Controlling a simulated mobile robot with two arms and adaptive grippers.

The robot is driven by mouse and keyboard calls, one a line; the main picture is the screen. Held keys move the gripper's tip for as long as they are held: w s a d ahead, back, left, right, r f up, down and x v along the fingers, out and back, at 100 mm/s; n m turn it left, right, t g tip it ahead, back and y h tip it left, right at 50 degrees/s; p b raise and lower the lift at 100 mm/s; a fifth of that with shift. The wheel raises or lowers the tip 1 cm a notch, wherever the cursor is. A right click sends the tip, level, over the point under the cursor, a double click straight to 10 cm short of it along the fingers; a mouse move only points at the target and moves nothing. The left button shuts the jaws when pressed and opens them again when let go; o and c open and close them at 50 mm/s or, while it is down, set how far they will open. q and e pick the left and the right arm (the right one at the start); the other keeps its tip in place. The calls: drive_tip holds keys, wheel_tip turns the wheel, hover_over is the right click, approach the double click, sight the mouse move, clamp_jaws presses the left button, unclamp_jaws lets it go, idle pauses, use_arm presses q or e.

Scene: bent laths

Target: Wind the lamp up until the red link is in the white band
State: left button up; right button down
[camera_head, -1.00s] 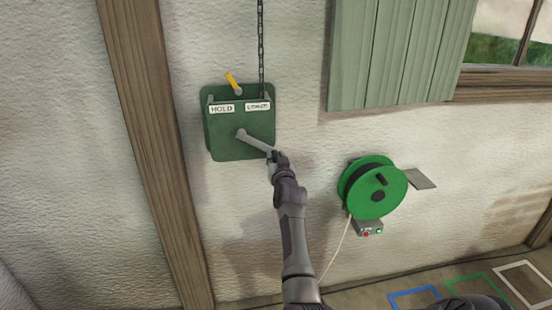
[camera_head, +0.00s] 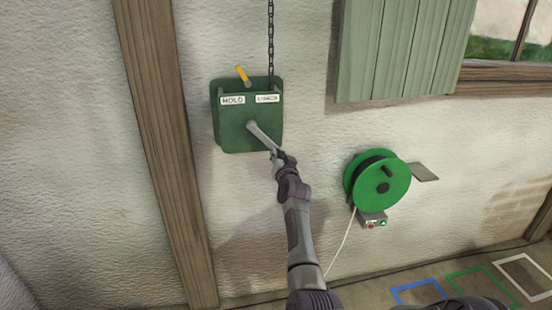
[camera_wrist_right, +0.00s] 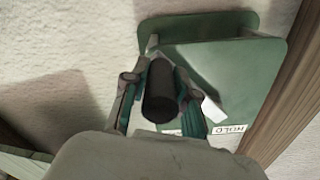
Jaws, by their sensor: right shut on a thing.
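The green winch box (camera_head: 234,134) is on the wall, with a grey crank arm (camera_head: 264,137) pointing down and right. A yellow lever (camera_head: 242,74) on top leans left, toward the HOLD label (camera_head: 232,100). A dark chain (camera_head: 270,45) runs up from the box out of view. My right gripper (camera_head: 279,157) is at the crank's end. In the right wrist view its fingers are shut on the black crank handle (camera_wrist_right: 160,95). The lamp, red link and white band are not in view. My left gripper is not in view.
A green cable reel (camera_head: 395,184) hangs on the wall to the right, above a small button box (camera_head: 373,220), with a pale cable hanging down. A timber post (camera_head: 163,150) stands left of the winch. A green shutter (camera_head: 400,50) is upper right. Coloured outlines mark the floor.

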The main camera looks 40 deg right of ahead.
use_arm(q)
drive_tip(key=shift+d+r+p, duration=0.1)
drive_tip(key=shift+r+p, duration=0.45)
drive_tip(key=shift+p, duration=0.05)
use_arm(e)
drive_tip(key=w+a+f+m, duration=0.3)
drive_tip(key=w+a+m, duration=0.2)
drive_tip(key=a+m, duration=0.3)
drive_tip(key=shift+m, duration=0.7)
drive_tip(key=shift+f, duration=0.1)
drive_tip(key=shift+a, duration=0.1)
drive_tip(key=c, duration=0.9)
unclamp_jaws()
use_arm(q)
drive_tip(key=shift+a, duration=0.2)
use_arm(e)
drive_tip(key=shift+s, duration=0.15)
